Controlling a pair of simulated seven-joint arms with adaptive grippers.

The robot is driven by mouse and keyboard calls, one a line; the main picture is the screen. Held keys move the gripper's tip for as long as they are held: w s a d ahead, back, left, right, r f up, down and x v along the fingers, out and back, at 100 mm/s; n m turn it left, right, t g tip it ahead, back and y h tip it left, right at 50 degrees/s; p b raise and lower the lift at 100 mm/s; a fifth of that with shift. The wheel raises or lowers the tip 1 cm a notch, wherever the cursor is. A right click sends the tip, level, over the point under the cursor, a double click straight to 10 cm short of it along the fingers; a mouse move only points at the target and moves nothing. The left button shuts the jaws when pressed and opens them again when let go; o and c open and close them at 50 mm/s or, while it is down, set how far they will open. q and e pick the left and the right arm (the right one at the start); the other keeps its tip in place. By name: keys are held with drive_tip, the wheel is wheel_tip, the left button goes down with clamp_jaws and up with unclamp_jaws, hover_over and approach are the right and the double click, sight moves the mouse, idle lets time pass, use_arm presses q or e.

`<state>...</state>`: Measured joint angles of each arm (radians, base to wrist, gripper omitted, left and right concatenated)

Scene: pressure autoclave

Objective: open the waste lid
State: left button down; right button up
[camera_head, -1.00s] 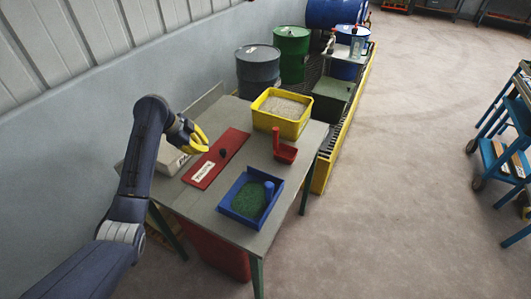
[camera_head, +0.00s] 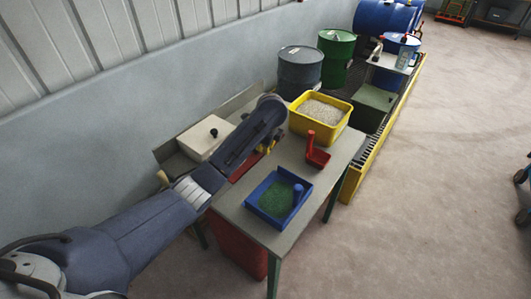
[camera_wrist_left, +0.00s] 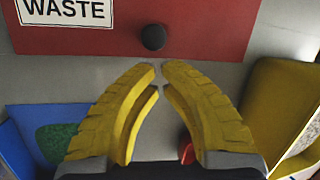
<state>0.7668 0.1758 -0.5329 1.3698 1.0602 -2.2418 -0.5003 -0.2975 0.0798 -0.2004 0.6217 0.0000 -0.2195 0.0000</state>
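The waste lid is a flat red panel (camera_wrist_left: 215,25) with a white WASTE label (camera_wrist_left: 65,10) and a round black knob (camera_wrist_left: 153,37), seen in the left wrist view. In the head view my left arm hides most of it. My left gripper (camera_wrist_left: 160,68) has yellow fingers whose tips nearly meet, just short of the knob in the picture. Nothing shows between the fingers, and the knob is apart from them. The lid lies flat in the grey table. My right gripper is not in view.
On the table (camera_head: 232,215) stand a blue tray of green granules (camera_head: 252,202), a red scoop (camera_head: 317,157) and a yellow tub of pale granules (camera_head: 297,125). A cream box with a black knob (camera_head: 197,143) is behind my arm. A red bin (camera_head: 238,248) is below.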

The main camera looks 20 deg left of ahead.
sight(265, 155)
use_arm(q)
drive_tip(key=shift+x, duration=2.1)
drive_tip(key=shift+d+r, duration=0.1)
drive_tip(key=shift+r, duration=0.1)
drive_tip(key=shift+r+g+h, duration=0.3)
drive_tip(key=shift+r+h, duration=0.05)
drive_tip(key=shift+h, duration=0.05)
